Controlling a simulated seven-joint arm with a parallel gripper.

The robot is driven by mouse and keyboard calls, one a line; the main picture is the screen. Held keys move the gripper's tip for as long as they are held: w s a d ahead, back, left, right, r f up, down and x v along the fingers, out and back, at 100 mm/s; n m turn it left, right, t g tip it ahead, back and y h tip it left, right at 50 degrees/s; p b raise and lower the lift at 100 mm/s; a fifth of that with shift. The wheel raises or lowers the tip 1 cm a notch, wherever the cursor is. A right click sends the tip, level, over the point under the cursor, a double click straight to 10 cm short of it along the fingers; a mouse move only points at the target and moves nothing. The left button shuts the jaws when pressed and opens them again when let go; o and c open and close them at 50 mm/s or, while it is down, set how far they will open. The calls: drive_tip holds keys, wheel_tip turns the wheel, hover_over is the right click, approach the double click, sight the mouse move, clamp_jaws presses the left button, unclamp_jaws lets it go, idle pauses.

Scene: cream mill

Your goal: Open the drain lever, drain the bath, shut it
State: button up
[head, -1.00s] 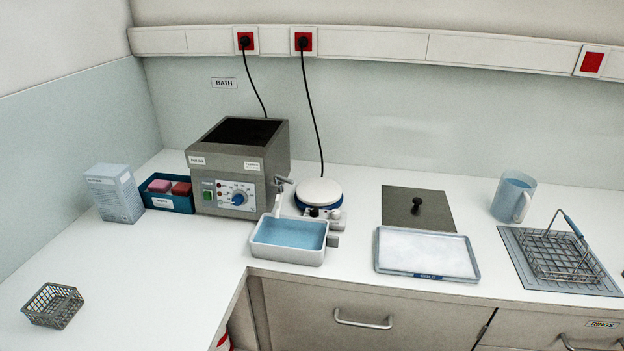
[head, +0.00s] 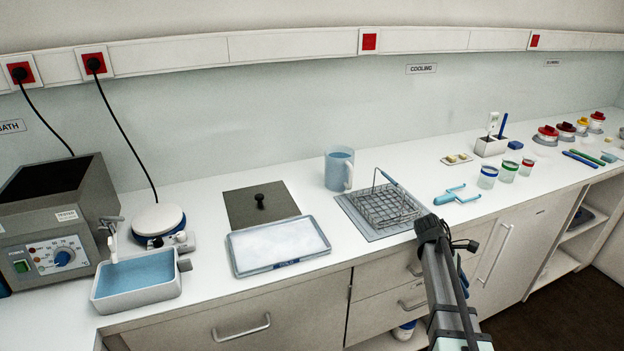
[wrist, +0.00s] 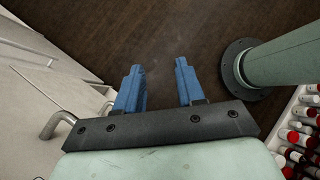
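The grey bath (head: 52,215) stands at the left end of the counter in the head view, with a dial and a green switch on its front. The drain lever (head: 111,222) is the light handle by the tap at its right front corner; its exact setting is too small to tell. A blue-white tub (head: 135,300) holding bluish liquid stands below it. No stream is visible. My gripper (wrist: 160,85) shows two blue fingers apart with nothing between them in the wrist view, above the dark floor. In the head view my arm is at lower right, far from the bath.
A round white-topped hotplate (head: 158,220), a white tray (head: 278,246), a dark lid (head: 258,205), a mug (head: 339,168) and a wire basket (head: 385,207) line the counter. Coloured jars (head: 507,170) stand farther right. In the wrist view, a drawer handle (wrist: 58,124) is at left.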

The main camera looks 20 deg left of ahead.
drive_tip(key=w+a+r+n+t, duration=0.15)
drive_tip(key=a+r, duration=0.25)
drive_tip(key=r, duration=0.5)
drive_tip(key=w+a+r+n, duration=0.25)
drive_tip(key=a+r, duration=0.25)
drive_tip(key=r, duration=0.5)
drive_tip(key=s+a+r+t+y, duration=0.1)
drive_tip(key=a+r+t+y, duration=0.15)
drive_tip(key=a, duration=1.85)
drive_tip(key=s+a+r+y, duration=0.1)
drive_tip(key=s+a+r, duration=0.15)
drive_tip(key=a, duration=0.55)
drive_tip(key=s+a+r, duration=0.1)
drive_tip(key=s+a, duration=0.2)
drive_tip(key=a, duration=0.5)
drive_tip(key=s+a+r+y, duration=0.1)
drive_tip(key=s+a+r, duration=0.15)
drive_tip(key=a, duration=0.55)
wheel_tip(320, 180, up, 11)
drive_tip(key=g+y, duration=0.2)
drive_tip(key=y, duration=0.2)
hover_over(117, 217)
drive_tip(key=shift+h, duration=0.25)
wheel_tip(117, 217, down, 13)
drive_tip(key=shift+f, duration=0.15)
drive_tip(key=shift+c, duration=0.4)
